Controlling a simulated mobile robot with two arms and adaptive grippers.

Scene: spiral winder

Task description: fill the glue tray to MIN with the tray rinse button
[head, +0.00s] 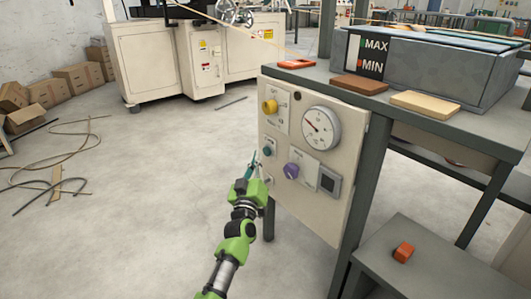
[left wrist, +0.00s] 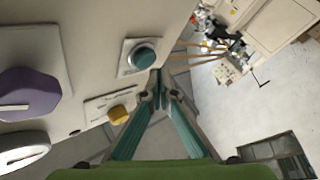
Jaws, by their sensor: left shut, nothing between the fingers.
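The control panel (head: 300,215) carries a yellow knob (head: 269,106), a dial gauge (head: 321,128), a teal button (head: 267,152) and a purple knob (head: 291,170). Its lettering is too small to read, so I cannot tell which control is the tray rinse button. The grey glue tray (head: 445,82) stands on the bench with a MAX/MIN plate (head: 368,52); the level inside is not visible. My left gripper (head: 254,163) is shut and empty by the panel's left edge. In the left wrist view its fingertips (left wrist: 158,88) are close to the teal button (left wrist: 142,57); contact is unclear. My right gripper is out of view.
Orange (head: 296,64), brown (head: 360,84) and pale (head: 426,105) blocks lie along the bench's front edge. An orange block (head: 403,252) sits on the low grey surface. Cables (head: 60,150) and cardboard boxes (head: 80,78) are at left.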

